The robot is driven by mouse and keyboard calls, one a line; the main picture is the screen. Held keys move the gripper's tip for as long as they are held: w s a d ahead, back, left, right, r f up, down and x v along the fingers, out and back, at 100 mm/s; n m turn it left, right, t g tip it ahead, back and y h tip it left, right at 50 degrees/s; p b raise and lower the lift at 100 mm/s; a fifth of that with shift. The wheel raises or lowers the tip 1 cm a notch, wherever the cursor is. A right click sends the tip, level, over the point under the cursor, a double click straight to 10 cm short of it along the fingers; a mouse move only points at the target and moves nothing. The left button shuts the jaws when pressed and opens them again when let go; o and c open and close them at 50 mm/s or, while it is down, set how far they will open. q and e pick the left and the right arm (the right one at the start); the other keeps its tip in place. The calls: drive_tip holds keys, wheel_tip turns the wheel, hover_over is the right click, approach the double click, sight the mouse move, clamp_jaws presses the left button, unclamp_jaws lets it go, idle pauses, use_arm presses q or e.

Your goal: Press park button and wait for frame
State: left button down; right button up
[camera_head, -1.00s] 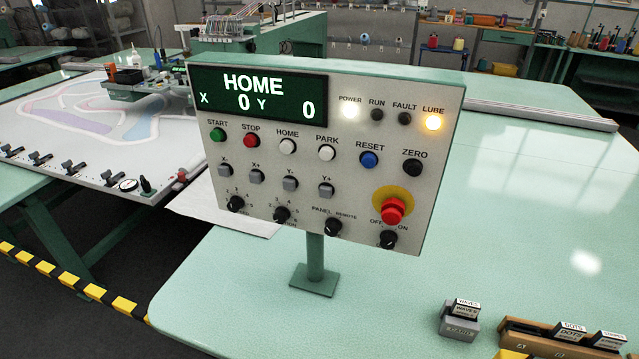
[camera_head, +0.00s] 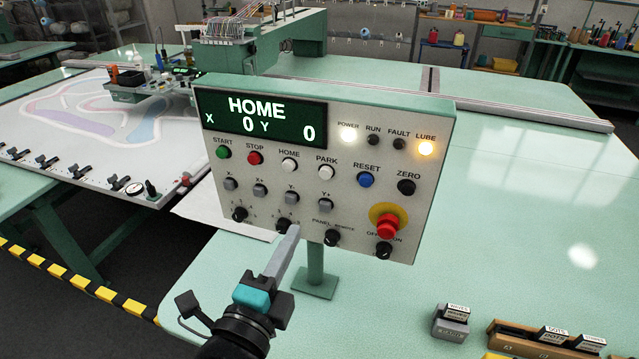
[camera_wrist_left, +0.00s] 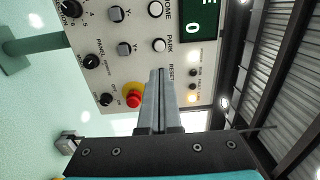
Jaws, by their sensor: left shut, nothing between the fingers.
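The control panel (camera_head: 312,240) stands on a green post over the pale green table. Its display (camera_head: 262,122) reads HOME, X 0, Y 0. The white park button (camera_head: 326,172) is in the middle of the button row, right of the white home button; it also shows in the left wrist view (camera_wrist_left: 158,45). My left gripper (camera_head: 291,232) is shut and empty, pointing up at the panel's lower part below the park button. In the left wrist view its shut fingers (camera_wrist_left: 158,75) end near the park button; I cannot tell the gap. My right gripper is not in view.
The red emergency stop (camera_head: 387,226) on its yellow collar is at the panel's lower right. The power (camera_head: 348,134) and lube (camera_head: 425,148) lamps glow. The tufting frame (camera_head: 100,130) lies behind at left. Labelled blocks (camera_head: 451,322) sit at the table's front right.

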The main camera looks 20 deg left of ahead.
use_arm(q)
drive_tip(key=shift+w, duration=0.1)
drive_tip(key=p, duration=0.2)
approach(325, 176)
drive_tip(key=w, duration=0.7)
drive_tip(key=shift+d+r, duration=0.1)
drive_tip(key=shift+r, duration=0.05)
idle(0.4)
